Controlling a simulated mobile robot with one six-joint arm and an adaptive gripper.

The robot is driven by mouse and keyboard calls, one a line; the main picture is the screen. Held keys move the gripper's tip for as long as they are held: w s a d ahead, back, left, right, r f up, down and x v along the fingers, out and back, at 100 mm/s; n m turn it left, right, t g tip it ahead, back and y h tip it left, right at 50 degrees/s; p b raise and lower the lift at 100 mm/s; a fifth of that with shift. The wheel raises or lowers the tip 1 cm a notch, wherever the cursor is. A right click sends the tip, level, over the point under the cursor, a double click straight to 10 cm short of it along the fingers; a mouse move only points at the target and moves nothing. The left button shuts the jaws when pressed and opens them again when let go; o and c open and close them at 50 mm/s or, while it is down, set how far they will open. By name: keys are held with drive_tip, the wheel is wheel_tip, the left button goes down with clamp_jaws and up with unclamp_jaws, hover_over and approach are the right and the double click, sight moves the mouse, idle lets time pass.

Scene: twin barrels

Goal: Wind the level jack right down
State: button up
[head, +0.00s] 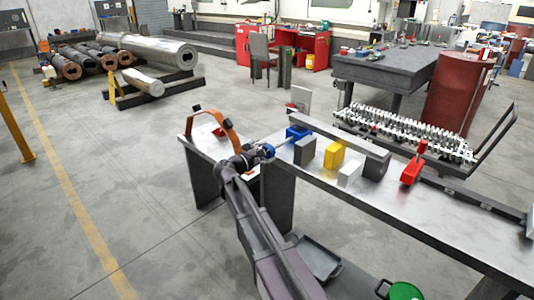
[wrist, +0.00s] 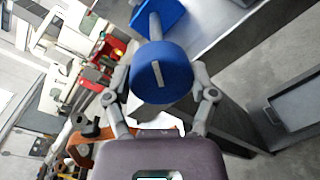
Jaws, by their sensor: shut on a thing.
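The level jack's blue round knob (wrist: 160,80) has a pale line on its face, tilted slightly off upright in the wrist view. A grey shaft (wrist: 156,27) joins it to a blue block (wrist: 160,10). In the head view the blue block (head: 298,132) sits at the left end of the steel bench, and the knob (head: 268,151) sticks out to its left. My gripper (wrist: 160,84) is shut on the knob, one finger on each side. My arm comes up from below in the head view. The block's inside is hidden.
An orange arch (head: 222,122) stands left of my gripper. Grey, yellow and white blocks (head: 334,154) and a red clamp (head: 413,168) stand on the bench (head: 440,220). A long grey bar (head: 345,140) lies behind the blocks.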

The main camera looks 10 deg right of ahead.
drive_tip(key=n, duration=0.3)
drive_tip(key=shift+n, duration=0.3)
drive_tip(key=shift+d+n+h+b, duration=0.1)
drive_tip(key=shift+n+h+b, duration=0.25)
drive_tip(key=shift+n, duration=1.35)
drive_tip(key=o, duration=1)
drive_tip(key=shift+o, duration=0.2)
drive_tip(key=shift+s, duration=0.1)
drive_tip(key=v, duration=1.2)
